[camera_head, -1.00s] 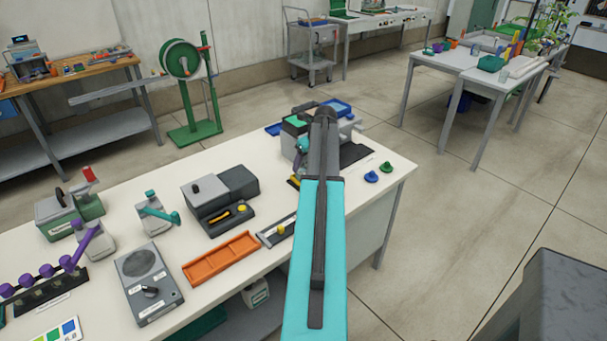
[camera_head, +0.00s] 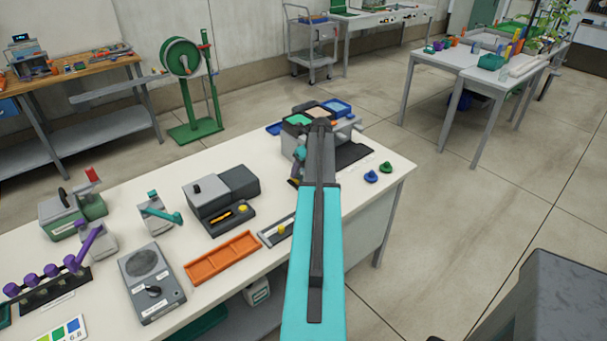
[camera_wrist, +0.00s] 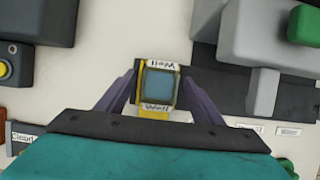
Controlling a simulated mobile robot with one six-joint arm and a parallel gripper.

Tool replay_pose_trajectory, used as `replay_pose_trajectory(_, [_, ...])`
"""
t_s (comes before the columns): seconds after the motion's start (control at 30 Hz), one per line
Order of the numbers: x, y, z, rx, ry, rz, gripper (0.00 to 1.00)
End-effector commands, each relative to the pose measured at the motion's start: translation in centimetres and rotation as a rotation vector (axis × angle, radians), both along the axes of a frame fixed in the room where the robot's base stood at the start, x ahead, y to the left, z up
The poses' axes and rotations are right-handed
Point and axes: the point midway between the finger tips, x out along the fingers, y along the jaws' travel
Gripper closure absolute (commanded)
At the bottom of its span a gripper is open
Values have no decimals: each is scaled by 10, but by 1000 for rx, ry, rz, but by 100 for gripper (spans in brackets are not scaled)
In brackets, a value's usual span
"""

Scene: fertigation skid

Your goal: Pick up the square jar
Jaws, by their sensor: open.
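In the wrist view, a square thing (camera_wrist: 159,82) with a blue-grey face and yellow edges lies between my fingers. It looks like the square jar seen from above, but I cannot tell how tall it is. Labels reading "Well" show at its upper and lower edges, and a dark strip lies behind it. My gripper (camera_wrist: 159,86) is open, with one purple-grey finger on each side of it. Gaps show between the fingers and the square thing, so nothing is gripped. In the head view, my own arm hides the jar and the fingers.
A grey device with coloured trays (camera_head: 350,131) stands at the table's far end. An orange tray (camera_head: 222,258) and a grey-black device (camera_head: 220,195) are left of my arm. Blue (camera_head: 371,177) and green (camera_head: 385,166) knobs sit right. In the wrist view, grey blocks (camera_wrist: 265,55) rise at right.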

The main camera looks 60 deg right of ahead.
Motion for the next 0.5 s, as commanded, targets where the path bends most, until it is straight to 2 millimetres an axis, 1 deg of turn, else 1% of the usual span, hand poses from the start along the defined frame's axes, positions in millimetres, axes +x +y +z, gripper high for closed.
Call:
replay_pose_trajectory(0.17, [0, 0, 0, 0, 0, 0, 39])
replay_pose_trajectory(0.2, [0, 0, 0, 0, 0, 0, 42])
replay_pose_trajectory(0.27, [0, 0, 0, 0, 0, 0, 53])
replay_pose_trajectory(0.3, [0, 0, 0, 0, 0, 0, 59])
replay_pose_trajectory(0.43, [-1, 0, 0, 0, 0, -1, 81])
replay_pose_trajectory(0.47, [-1, 0, 0, 0, 0, -1, 85])
replay_pose_trajectory(0.5, [-1, 0, 1, 0, 0, -1, 85])
